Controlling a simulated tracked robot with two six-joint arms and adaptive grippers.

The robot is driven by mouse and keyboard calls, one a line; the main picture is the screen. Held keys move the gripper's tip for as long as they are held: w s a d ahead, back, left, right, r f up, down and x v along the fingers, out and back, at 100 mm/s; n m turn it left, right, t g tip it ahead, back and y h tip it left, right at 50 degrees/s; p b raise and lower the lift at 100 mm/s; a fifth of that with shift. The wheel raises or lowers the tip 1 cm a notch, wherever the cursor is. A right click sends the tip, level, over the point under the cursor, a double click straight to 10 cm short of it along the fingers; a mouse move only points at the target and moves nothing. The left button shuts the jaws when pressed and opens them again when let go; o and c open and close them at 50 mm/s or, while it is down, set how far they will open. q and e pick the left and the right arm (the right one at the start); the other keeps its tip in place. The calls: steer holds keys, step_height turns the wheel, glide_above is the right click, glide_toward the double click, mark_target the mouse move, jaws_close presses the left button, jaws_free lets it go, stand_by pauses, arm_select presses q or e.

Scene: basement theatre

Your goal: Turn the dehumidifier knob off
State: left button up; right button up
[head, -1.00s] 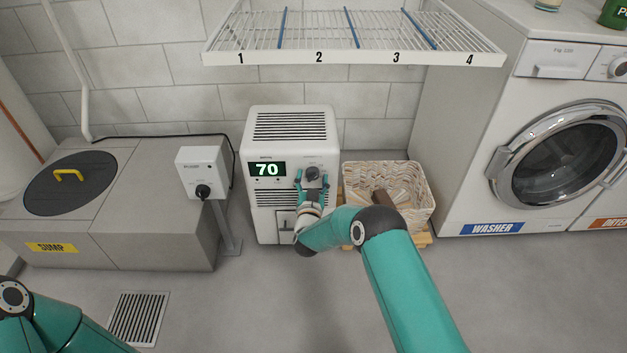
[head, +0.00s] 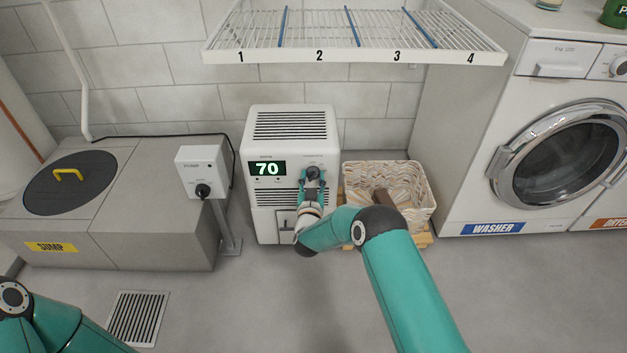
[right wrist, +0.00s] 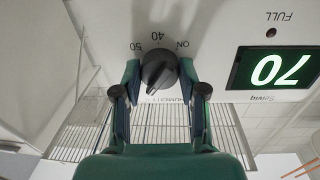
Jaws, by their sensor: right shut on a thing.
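The white dehumidifier (head: 263,226) stands against the tiled wall. Its green display (head: 267,168) reads 70. Its dark round knob (head: 313,172) is to the right of the display. My right gripper (head: 313,181) reaches up to it from below and is shut on it. In the right wrist view, which is upside down, the knob (right wrist: 158,70) sits between my two fingertips (right wrist: 158,76). ON, 40 and 50 are printed around it, and a pale pointer line shows on its face. My left arm shows at the lower left, but its gripper is out of view.
A grey pump box (head: 203,168) on a post stands left of the dehumidifier, next to the sump (head: 150,235). A wicker basket (head: 422,215) stands close on the right, the washer (head: 460,190) beyond it. A wire shelf (head: 350,58) hangs above. The front floor is clear.

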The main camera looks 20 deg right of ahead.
steer(key=n+b, duration=0.1)
steer(key=n, duration=0.3)
steer(key=shift+n, duration=1.7)
steer(key=o, duration=1.1)
steer(key=shift+o, duration=0.2)
steer(key=v, duration=1.2)
steer(key=shift+f, duration=0.25)
steer(key=shift+d, duration=0.15)
